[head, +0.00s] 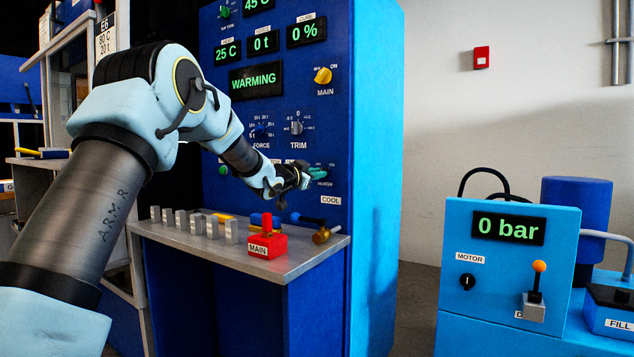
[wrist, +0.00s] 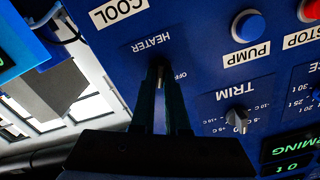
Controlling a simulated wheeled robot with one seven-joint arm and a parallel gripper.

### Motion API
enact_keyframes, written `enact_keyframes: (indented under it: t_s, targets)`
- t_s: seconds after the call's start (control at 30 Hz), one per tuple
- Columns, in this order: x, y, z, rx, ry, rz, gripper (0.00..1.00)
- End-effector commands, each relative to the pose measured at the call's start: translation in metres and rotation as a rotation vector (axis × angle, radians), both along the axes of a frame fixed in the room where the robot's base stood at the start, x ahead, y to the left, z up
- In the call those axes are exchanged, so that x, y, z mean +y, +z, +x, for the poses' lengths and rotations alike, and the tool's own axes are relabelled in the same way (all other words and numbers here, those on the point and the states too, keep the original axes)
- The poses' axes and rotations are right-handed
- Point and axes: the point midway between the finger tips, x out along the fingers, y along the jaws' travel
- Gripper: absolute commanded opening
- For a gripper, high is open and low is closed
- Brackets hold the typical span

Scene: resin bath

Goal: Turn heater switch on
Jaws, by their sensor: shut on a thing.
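The heater switch (wrist: 158,68) is on the blue panel below its HEATER label in the wrist view, where the panel text appears upside down. An OFF mark shows to its right. Most of the switch is hidden between my fingers, and I cannot tell which way it points. My gripper (wrist: 164,88) is shut on the switch, with its dark teal fingers up against the panel. In the head view my gripper (head: 321,173) reaches the lower right of the blue machine's panel, and the switch itself is hidden there.
A TRIM knob (wrist: 238,118) and a blue PUMP button (wrist: 248,25) are nearby. A yellow MAIN knob (head: 322,76) and a WARMING display (head: 256,80) are higher up. Below my gripper, a grey shelf (head: 290,260) carries a red MAIN block (head: 266,246) and several metal blocks.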

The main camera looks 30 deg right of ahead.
Motion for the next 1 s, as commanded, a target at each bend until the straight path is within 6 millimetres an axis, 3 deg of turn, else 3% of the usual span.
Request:
enact_keyframes:
  t_s: [0.5, 1.0]
  targets:
    - [-0.0001, -0.0012, 0.0, -0.269, 0.001, 0.149, 0.0]
    - [-0.0001, 0.0002, 0.0, -0.308, 0.001, 0.17, 0.0]
